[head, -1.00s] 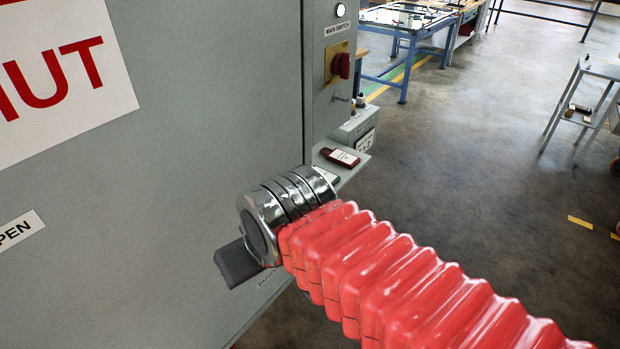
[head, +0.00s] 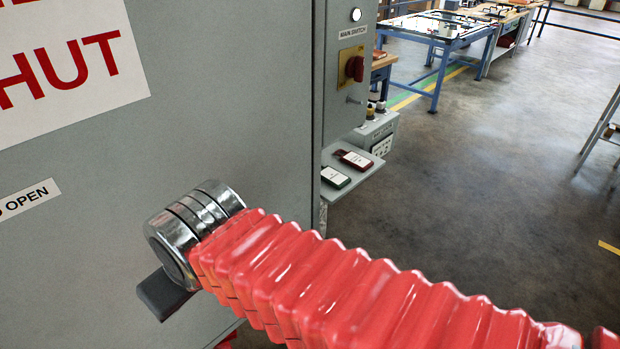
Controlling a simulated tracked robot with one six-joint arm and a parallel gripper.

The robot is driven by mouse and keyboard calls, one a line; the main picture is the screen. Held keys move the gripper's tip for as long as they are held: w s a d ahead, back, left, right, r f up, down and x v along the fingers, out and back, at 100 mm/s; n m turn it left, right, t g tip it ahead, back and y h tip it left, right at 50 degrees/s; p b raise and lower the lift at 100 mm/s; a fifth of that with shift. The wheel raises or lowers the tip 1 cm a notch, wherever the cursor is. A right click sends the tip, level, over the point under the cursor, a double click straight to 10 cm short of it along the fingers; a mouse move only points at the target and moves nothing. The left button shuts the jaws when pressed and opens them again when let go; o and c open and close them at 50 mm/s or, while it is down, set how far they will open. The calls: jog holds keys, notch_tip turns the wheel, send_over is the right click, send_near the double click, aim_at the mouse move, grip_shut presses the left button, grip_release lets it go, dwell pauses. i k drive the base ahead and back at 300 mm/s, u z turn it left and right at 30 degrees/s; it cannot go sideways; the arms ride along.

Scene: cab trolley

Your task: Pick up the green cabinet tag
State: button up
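The green cabinet tag (head: 336,177), dark green with a white label, lies on a small grey shelf (head: 372,173) on the right side of the cabinet. A dark red tag (head: 354,159) with a white label lies just behind it on the same shelf. My arm, in a red ribbed sleeve with a metal wrist, reaches across the front of the cabinet. A dark grey part of my gripper (head: 163,294) shows beyond the wrist, to the left of and nearer than the shelf. Its fingertips are not clearly shown, so I cannot tell its opening.
The grey cabinet (head: 230,90) fills the left, with a red main switch (head: 354,69) above the shelf. A grey box (head: 376,134) stands behind the shelf. Blue-legged workbenches (head: 440,50) stand farther back. A stand (head: 600,135) is at the right edge; the floor between is clear.

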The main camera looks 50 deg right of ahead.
aim_at(338, 180)
jog(key=u, duration=1.7)
jog(key=k, duration=1.45)
jog(key=z, duration=1.4)
